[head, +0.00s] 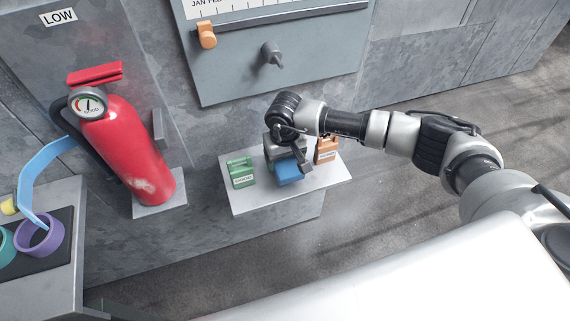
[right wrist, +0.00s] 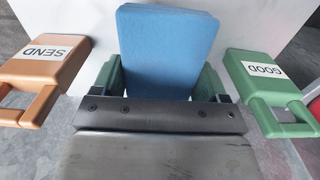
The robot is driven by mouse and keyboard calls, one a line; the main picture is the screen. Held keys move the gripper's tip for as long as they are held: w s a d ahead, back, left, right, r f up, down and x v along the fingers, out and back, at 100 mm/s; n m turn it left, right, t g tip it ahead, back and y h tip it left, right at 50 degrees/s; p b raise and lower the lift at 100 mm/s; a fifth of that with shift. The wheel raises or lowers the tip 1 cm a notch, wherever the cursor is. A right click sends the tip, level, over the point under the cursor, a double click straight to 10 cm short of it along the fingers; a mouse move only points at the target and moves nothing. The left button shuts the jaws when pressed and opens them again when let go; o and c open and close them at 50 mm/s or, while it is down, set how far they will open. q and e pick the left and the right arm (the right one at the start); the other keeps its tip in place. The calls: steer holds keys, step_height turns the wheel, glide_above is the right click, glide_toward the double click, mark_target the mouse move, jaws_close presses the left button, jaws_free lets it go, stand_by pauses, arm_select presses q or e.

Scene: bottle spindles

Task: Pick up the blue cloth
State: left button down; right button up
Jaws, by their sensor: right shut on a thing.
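The blue cloth (head: 288,171) is a small folded block over the white shelf, and it fills the top middle of the right wrist view (right wrist: 168,50). My right gripper (head: 289,160) reaches in from the right and is shut on the cloth. Its green finger pads show on both sides of the cloth in the right wrist view (right wrist: 158,78). I cannot tell whether the cloth touches the shelf. My left gripper is not in view.
The white shelf (head: 245,206) also bears a green tag block (head: 240,172), marked GOOD in the right wrist view (right wrist: 268,85), and an orange one marked SEND (right wrist: 48,68). A red fire extinguisher (head: 130,150) stands left. Purple (head: 40,236) and teal rings sit at the lower left.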

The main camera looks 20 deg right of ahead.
steer(key=s+d+r+b, duration=0.1)
steer(key=s+d+r, duration=0.3)
steer(key=s+r, duration=0.4)
steer(key=s, duration=0.3)
steer(key=shift+d, duration=0.1)
